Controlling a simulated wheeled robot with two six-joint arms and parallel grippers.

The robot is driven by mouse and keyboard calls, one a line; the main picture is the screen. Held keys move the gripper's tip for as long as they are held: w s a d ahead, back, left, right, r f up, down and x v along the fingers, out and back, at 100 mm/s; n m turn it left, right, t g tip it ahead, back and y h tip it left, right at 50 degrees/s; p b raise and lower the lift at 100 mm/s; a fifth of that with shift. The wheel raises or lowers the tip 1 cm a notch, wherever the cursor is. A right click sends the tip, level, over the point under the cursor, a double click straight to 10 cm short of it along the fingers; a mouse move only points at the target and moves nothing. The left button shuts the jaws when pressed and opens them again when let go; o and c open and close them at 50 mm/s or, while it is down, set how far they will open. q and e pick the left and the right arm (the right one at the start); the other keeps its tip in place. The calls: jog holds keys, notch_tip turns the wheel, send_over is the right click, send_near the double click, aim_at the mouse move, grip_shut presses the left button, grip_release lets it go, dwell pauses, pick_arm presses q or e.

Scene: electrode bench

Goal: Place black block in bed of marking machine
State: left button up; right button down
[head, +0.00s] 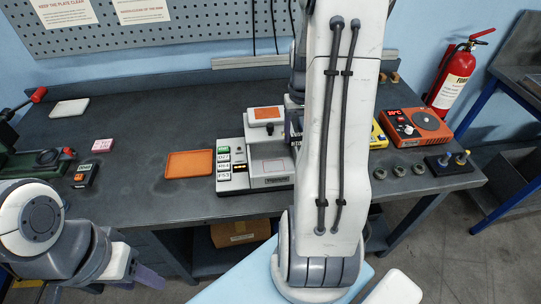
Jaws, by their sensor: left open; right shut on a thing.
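The marking machine (232,181) stands on the bench near the front edge, left of my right arm. It has a column of labelled buttons, an orange-topped head and a pale flat bed (272,166). The bed shows no block on its visible part. My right arm crosses the middle of the view and hides part of the machine's right side. The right gripper is hidden behind it. I cannot make out the black block with certainty. My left gripper (125,279) is open and empty, low at the left, in front of the bench edge.
An orange tray (189,164) lies left of the machine. A dark handheld device (86,174) and a pink block (102,145) lie further left. An orange device (412,128), several round metal pieces and a red extinguisher (456,78) are at the right. The back-left bench is mostly clear.

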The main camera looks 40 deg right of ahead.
jog(key=p, duration=0.1)
send_over(273, 166)
notch_tip(273, 166, down, 4)
jog(key=shift+d+f, duration=0.1)
jog(key=shift+f, duration=0.05)
notch_tip(273, 166, down, 4)
jog(key=shift+r+p, duration=0.1)
jog(key=shift+p, duration=0.4)
jog(key=shift+f, duration=0.25)
jog(key=shift+f, duration=0.15)
jog(key=shift+c, duration=0.6)
grip_release()
jog(key=shift+r, duration=0.2)
